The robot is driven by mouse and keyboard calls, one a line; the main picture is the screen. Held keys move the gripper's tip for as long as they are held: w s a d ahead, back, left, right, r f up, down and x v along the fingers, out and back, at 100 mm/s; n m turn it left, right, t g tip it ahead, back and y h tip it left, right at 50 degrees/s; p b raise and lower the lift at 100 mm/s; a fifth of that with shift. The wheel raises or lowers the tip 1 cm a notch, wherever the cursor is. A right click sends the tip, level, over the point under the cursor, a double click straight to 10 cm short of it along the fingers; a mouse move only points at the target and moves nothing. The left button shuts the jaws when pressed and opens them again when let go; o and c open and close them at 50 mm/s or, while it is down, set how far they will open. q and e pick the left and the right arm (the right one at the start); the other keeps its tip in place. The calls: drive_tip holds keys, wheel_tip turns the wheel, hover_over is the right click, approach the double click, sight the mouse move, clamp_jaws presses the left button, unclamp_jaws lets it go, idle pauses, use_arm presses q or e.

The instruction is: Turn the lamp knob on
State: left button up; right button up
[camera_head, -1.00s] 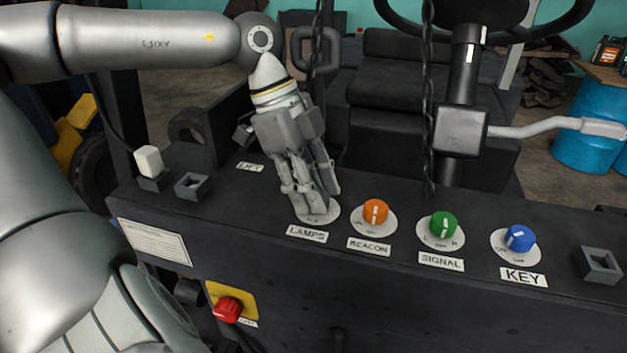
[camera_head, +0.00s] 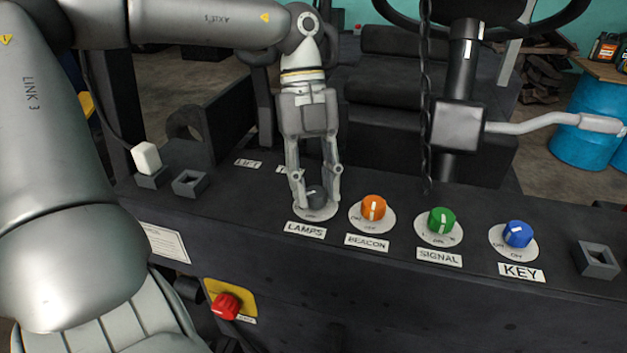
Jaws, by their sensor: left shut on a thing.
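The lamp knob (camera_head: 316,197) is dark grey and sits on a round white dial above the LAMPS label (camera_head: 305,230) on the dark panel. My left gripper (camera_head: 317,203) reaches down from above, its two fingers on either side of the knob and shut on it. The fingers hide the knob's sides and part of the dial, and I cannot read the dial's marks clearly. My right gripper does not show.
An orange BEACON knob (camera_head: 374,207), a green SIGNAL knob (camera_head: 441,221) and a blue KEY knob (camera_head: 518,234) stand in a row to the right. A red knob (camera_head: 225,306) is on the panel's front face. A chain (camera_head: 426,100) hangs behind the green knob.

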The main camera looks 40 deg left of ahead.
sight(316, 188)
use_arm(q)
drive_tip(key=shift+w+m+g+y, duration=0.15)
drive_tip(key=shift+m+g+y, duration=0.15)
drive_tip(key=shift+m, duration=0.8)
drive_tip(key=shift+r, duration=0.1)
drive_tip(key=o, duration=1)
drive_tip(key=shift+o, duration=0.2)
wheel_tip(316, 188, up, 10)
